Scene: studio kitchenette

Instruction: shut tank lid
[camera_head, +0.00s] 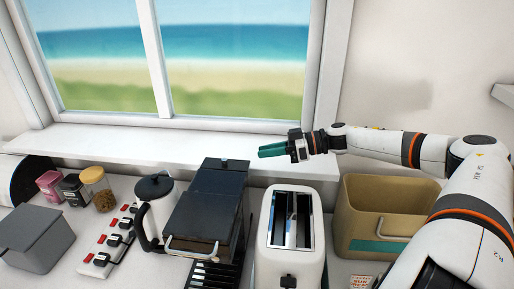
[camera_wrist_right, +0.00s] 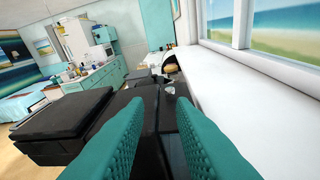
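A black coffee machine (camera_head: 205,205) with a silver front handle stands on the counter below the window. My left gripper is not in view.
A white toaster (camera_head: 290,240) and a tan bin (camera_head: 385,215) stand right of the machine. A white kettle (camera_head: 155,200), a power strip (camera_head: 110,240), jars (camera_head: 98,187) and a grey box (camera_head: 35,238) stand left. The window sill (camera_head: 150,145) runs behind.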

